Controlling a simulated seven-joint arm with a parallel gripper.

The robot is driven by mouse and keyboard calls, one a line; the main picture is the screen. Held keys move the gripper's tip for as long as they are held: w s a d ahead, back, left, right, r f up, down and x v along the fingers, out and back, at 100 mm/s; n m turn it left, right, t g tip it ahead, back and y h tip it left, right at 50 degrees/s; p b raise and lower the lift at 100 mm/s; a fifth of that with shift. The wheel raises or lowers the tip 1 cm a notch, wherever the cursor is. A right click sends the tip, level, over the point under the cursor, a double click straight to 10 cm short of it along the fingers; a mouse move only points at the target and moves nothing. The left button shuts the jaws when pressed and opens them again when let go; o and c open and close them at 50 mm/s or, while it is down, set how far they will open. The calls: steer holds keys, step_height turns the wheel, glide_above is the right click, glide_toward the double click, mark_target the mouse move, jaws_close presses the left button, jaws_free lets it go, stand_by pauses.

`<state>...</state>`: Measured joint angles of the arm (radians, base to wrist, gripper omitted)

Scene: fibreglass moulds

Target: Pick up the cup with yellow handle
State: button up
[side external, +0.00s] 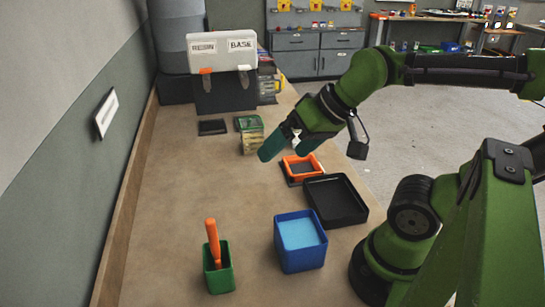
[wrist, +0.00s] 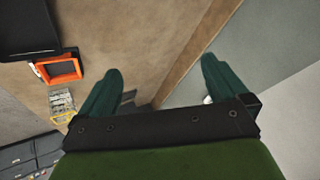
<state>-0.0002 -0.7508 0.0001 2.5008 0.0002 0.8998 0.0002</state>
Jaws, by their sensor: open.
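A clear cup with what looks like a yellow handle (side external: 279,86) stands at the far end of the bench, beside the right side of a dark box.
A white labelled container (side external: 222,52) sits on the dark box. A yellowish stack (side external: 252,140) stands close to my gripper. An orange frame (side external: 286,168), black tray (side external: 362,212), blue bin (side external: 301,262) and green holder (side external: 219,278) stand nearer. The left bench is clear beside the wall.

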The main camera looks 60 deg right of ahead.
steer(key=w+d+f+m+h, duration=0.1)
steer(key=d+f+m+h, duration=0.1)
steer(key=d+f, duration=0.3)
steer(key=w+d+f+m+h, duration=0.2)
steer(key=d+f, duration=0.4)
steer(key=d, duration=0.7)
steer(key=w+d+f+m+h, duration=0.2)
steer(key=d+f+h, duration=0.2)
steer(key=d, duration=0.5)
steer(key=shift+w+d+f+h, duration=0.1)
steer(key=shift+d+f+h, duration=0.1)
steer(key=shift+f, duration=0.45)
steer(key=shift+w+d+f+h, duration=0.1)
steer(key=shift+d+f, duration=0.05)
steer(key=shift+f, duration=0.45)
steer(key=shift+w+d+r+h, duration=0.15)
steer(key=shift+d+h, duration=0.35)
steer(key=shift+d, duration=0.3)
steer(key=shift+w+d+f+n+t+h, duration=0.15)
steer(key=shift+w+d+f+t+h, duration=0.25)
steer(key=shift+w+d, duration=1.75)
steer(key=shift+w+d+f+n+t+h, duration=0.25)
steer(key=shift+w+d+f+t, duration=0.15)
steer(key=shift+w+d, duration=1.65)
steer(key=shift+w+d+f+n+t+h, duration=0.1)
steer(key=shift+w+d+f+t+h, duration=0.25)
steer(key=shift+w+d, duration=1.8)
steer(key=shift+w+a, duration=0.2)
steer(key=shift+a, duration=0.05)
steer(key=shift+c, duration=0.5)
